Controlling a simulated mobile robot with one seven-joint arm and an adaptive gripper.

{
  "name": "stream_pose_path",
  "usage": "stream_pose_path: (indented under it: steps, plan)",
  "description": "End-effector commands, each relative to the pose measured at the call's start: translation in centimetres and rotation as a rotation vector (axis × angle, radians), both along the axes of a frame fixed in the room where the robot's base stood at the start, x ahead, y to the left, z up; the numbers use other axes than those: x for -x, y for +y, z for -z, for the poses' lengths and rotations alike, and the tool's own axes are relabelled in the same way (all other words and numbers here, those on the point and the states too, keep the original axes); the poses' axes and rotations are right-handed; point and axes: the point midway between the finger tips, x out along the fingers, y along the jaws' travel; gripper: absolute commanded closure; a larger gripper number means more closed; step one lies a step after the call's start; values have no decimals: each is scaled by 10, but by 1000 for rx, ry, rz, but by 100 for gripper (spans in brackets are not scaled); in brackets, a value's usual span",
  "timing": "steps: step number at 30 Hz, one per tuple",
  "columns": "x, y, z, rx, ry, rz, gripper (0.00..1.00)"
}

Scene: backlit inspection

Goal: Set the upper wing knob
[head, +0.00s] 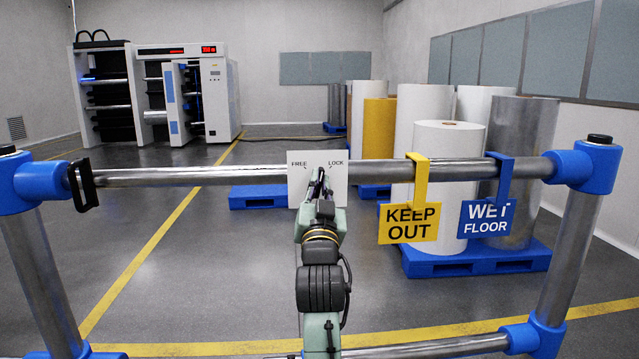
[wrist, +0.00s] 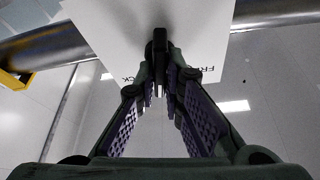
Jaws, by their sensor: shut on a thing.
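The white panel (head: 299,182) hangs on the grey rail and bears the words FREE at left and LOCK at right. In the wrist view the panel (wrist: 112,22) appears turned over, with FREE on the right and part of LOCK on the left. The black wing knob (wrist: 160,48) stands out from the panel there. My gripper (wrist: 163,82) is shut on the knob, one finger on each side. In the head view my gripper (head: 319,186) is in front of the panel and mostly hides the knob. I cannot tell which mark the knob points at.
The rail (head: 225,175) runs across between blue joints. A black bracket (head: 82,184) is on its left part. A yellow KEEP OUT sign (head: 409,222) and a blue WET FLOOR sign (head: 486,218) hang right of the panel. Large rolls (head: 437,165) stand on blue pallets behind.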

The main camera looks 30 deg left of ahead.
Motion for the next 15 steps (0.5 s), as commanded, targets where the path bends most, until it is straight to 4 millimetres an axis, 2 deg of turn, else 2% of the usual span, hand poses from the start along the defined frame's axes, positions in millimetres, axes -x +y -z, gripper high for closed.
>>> stream_pose_path:
  steps: [15]
  plan:
    - [1,1,1,-369,226,-1,100]
